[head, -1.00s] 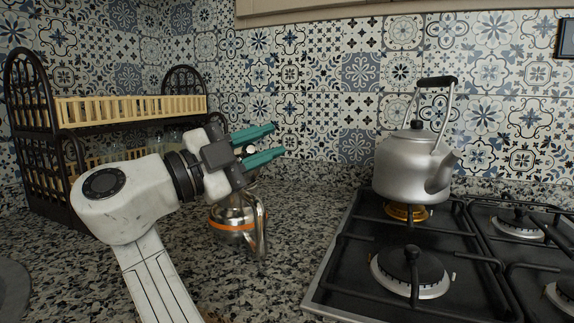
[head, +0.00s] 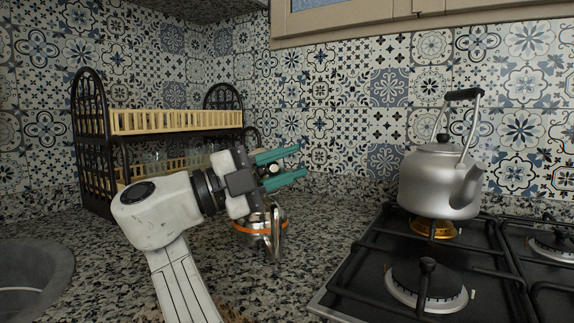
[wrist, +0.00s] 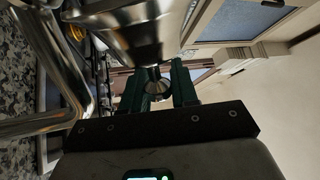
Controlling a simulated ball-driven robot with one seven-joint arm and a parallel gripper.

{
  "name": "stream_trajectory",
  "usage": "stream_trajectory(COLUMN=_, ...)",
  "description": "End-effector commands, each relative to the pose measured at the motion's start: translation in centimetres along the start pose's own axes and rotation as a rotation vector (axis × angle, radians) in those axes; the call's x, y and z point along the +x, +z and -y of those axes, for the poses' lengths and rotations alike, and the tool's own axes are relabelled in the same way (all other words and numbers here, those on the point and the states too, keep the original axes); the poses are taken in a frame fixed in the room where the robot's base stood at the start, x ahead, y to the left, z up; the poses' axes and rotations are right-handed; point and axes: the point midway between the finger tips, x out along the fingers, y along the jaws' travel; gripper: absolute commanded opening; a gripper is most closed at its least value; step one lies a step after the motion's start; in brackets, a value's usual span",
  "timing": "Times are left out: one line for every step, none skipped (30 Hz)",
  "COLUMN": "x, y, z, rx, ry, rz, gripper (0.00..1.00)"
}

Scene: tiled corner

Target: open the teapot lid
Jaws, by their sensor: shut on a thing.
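The teapot (head: 250,228) is a small shiny metal pot with an orange band. It stands on the granite counter in the middle of the head view, partly behind my arm. A curved metal tube, its handle or spout, shows on its right side. My gripper (head: 285,168), with teal fingers, is directly above the teapot. In the wrist view my gripper (wrist: 157,90) is shut on a small round metal knob (wrist: 157,87), which looks like the teapot lid's knob. The shiny body (wrist: 135,25) fills the top of that view. Whether the lid is apart from the pot cannot be told.
A silver kettle (head: 430,181) stands on the gas stove (head: 335,295) to the right. A dark dish rack with light wooden slats (head: 165,121) stands behind my arm at left. A round sink (head: 30,275) is at lower left. Counter between pot and stove is clear.

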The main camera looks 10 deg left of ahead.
Motion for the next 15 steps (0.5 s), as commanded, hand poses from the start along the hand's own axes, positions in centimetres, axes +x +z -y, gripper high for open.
stream_trajectory(x=0.01, y=0.07, z=-0.13, rx=-0.003, ry=0.001, rz=0.001, gripper=0.00)
stream_trajectory(x=0.01, y=0.07, z=-0.13, rx=-0.003, ry=0.001, rz=0.001, gripper=0.00)
stream_trajectory(x=0.01, y=0.07, z=-0.13, rx=-0.003, ry=0.001, rz=0.001, gripper=0.00)
stream_trajectory(x=0.01, y=0.07, z=-0.13, rx=-0.003, ry=0.001, rz=0.001, gripper=0.00)
stream_trajectory(x=0.01, y=0.07, z=-0.13, rx=-0.003, ry=0.001, rz=0.002, gripper=0.29)
stream_trajectory(x=0.01, y=0.07, z=-0.13, rx=-0.003, ry=0.001, rz=0.001, gripper=0.33)
stream_trajectory(x=0.02, y=0.07, z=-0.13, rx=-0.003, ry=0.001, rz=0.001, gripper=0.36)
stream_trajectory(x=0.02, y=0.07, z=-0.12, rx=-0.003, ry=0.001, rz=0.001, gripper=0.39)
stream_trajectory(x=0.02, y=0.06, z=-0.11, rx=-0.003, ry=0.001, rz=0.001, gripper=0.43)
stream_trajectory(x=0.02, y=0.05, z=-0.10, rx=-0.003, ry=0.001, rz=0.001, gripper=0.46)
stream_trajectory(x=0.02, y=0.05, z=-0.09, rx=-0.003, ry=0.001, rz=0.001, gripper=0.48)
stream_trajectory(x=0.02, y=0.04, z=-0.08, rx=-0.002, ry=0.000, rz=0.001, gripper=0.50)
stream_trajectory(x=0.02, y=0.04, z=-0.07, rx=-0.002, ry=0.000, rz=0.001, gripper=0.50)
stream_trajectory(x=0.02, y=0.03, z=-0.06, rx=-0.002, ry=0.000, rz=0.001, gripper=0.50)
stream_trajectory(x=0.02, y=0.03, z=-0.05, rx=-0.002, ry=0.000, rz=0.001, gripper=0.50)
